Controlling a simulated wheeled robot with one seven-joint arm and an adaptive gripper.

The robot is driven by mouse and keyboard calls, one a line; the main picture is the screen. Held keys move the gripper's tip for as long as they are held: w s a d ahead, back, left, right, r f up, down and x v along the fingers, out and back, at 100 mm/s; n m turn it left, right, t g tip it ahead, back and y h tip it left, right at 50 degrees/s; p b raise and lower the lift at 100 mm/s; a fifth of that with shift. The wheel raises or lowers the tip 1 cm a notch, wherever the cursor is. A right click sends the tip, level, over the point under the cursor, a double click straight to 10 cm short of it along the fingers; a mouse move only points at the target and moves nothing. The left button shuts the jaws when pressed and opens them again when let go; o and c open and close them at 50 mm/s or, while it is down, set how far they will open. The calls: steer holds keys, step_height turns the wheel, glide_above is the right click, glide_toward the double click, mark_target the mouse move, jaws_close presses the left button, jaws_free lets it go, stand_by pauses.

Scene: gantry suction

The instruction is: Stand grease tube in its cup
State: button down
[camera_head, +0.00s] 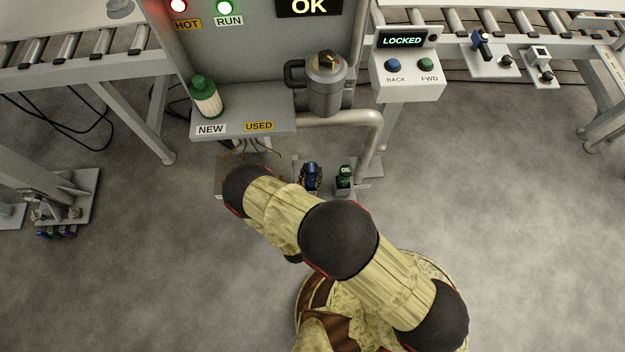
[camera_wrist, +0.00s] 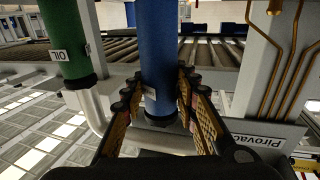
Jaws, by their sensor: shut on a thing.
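A blue tube (camera_wrist: 158,45), which I take to be the grease tube, runs from the top of the wrist view down between my fingers and has a dark collar at its lower visible end. My gripper (camera_wrist: 154,92) is shut on it, with one finger on each side. In the head view the blue tube (camera_head: 311,172) shows small beyond my arm, below the shelf. Its far end is outside the wrist view, and I cannot tell which cup is its own or whether it touches one.
A green oil bottle (camera_head: 345,174) stands close right of the tube; it also shows in the wrist view (camera_wrist: 66,38). A pipe (camera_head: 378,140) descends nearby. Floor at right is clear.

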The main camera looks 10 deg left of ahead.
mark_target(310, 182)
steer(key=shift+f+b, duration=0.7)
steer(key=shift+f, duration=1.25)
steer(key=c, duration=1.4)
jaws_free()
